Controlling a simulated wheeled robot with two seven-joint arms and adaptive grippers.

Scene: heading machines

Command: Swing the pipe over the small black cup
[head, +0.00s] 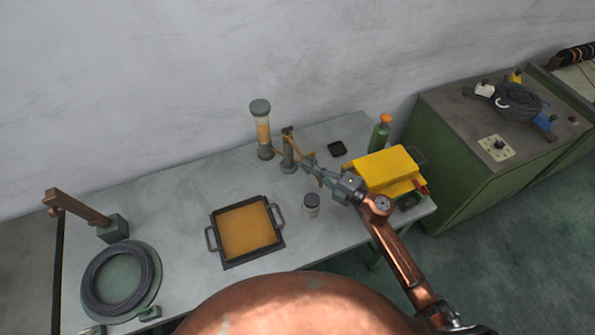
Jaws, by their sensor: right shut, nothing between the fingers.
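A thin copper-coloured pipe (297,146) comes off the top of a short green post (288,158) and slants down to the right. The small black cup (337,149) sits on the table to the right of the post, and the pipe is not over it. My right gripper (312,165) is shut and empty, its fingertips close by the pipe's lower end. I cannot tell whether they touch, and the fingers partly hide that end. My left gripper is not in view.
A glass cylinder (263,133) stands left of the post. A jar (311,206) stands below my gripper, and a yellow box (384,167) lies to the right beside a green bottle (380,134). An orange-filled tray (246,262) and a coil (120,280) are further left.

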